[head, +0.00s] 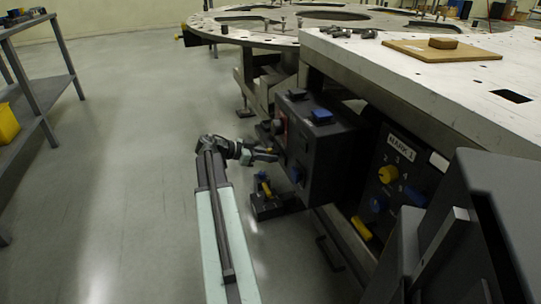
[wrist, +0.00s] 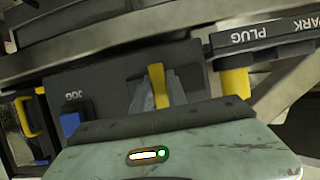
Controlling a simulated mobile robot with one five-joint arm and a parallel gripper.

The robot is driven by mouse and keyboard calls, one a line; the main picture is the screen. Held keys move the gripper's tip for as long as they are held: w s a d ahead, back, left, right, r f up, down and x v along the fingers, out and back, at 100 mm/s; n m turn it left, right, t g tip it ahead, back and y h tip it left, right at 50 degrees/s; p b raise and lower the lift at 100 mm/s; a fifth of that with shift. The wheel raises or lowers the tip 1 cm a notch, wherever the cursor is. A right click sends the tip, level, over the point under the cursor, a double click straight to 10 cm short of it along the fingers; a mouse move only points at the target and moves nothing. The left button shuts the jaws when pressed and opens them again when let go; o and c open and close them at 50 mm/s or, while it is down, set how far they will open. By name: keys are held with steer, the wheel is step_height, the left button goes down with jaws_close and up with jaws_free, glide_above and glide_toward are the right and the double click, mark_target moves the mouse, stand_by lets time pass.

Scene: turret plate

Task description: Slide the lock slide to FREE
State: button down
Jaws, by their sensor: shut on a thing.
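A yellow upright tab (wrist: 157,85) stands at a dark slot in a grey panel in the wrist view; it appears to be the lock slide's handle. No FREE label can be read. My gripper (wrist: 160,98) is shut on this tab, with its grey fingers around it and their lower part hidden behind my wrist housing. In the head view my gripper (head: 270,155) is at the near side of a dark control box (head: 335,150) under the table edge; the tab itself cannot be made out there.
A blue block (wrist: 70,124) sits by the JOG label, left of the tab. A dark bar (wrist: 262,35) marked PLUG and PARK is at the right, with a yellow piece (wrist: 235,82) below it. A white tabletop (head: 420,75) overhangs the box. Open floor (head: 130,150) lies left.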

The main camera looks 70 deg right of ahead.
steer(key=shift+w+d, duration=1.5)
steer(key=shift+d, duration=0.25)
steer(key=shift+r, duration=0.1)
steer(key=c, duration=1.3)
jaws_free()
steer(key=p+v, duration=0.3)
steer(key=v, duration=0.4)
steer(key=shift+w+a, duration=0.3)
steer(key=shift+a, duration=0.05)
